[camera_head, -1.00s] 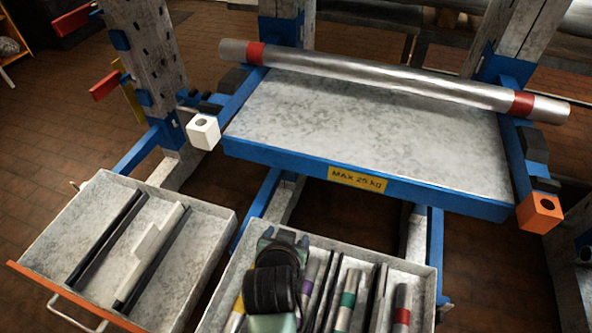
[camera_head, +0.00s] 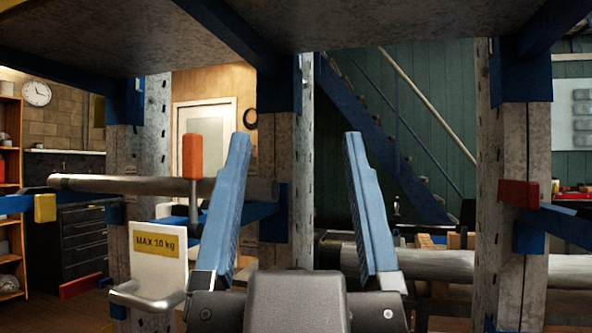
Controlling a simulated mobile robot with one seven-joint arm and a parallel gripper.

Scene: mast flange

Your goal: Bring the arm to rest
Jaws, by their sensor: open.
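My gripper (camera_head: 296,137) stands upright in the middle of the camera_head view. Its two long blue fingers are spread wide apart, with nothing between them. Its dark grey body fills the bottom centre of the picture. The fingertips point up, below the underside of a shelf. The rest of my arm is not in view.
A grey shelf underside (camera_head: 400,22) spans the top. A post (camera_head: 497,170) with a red block (camera_head: 519,194) stands right. A metal tube (camera_head: 110,184), an orange-red upright handle (camera_head: 192,157) and a "MAX 10 kg" panel (camera_head: 160,262) are left. A thick pipe (camera_head: 460,266) lies lower right.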

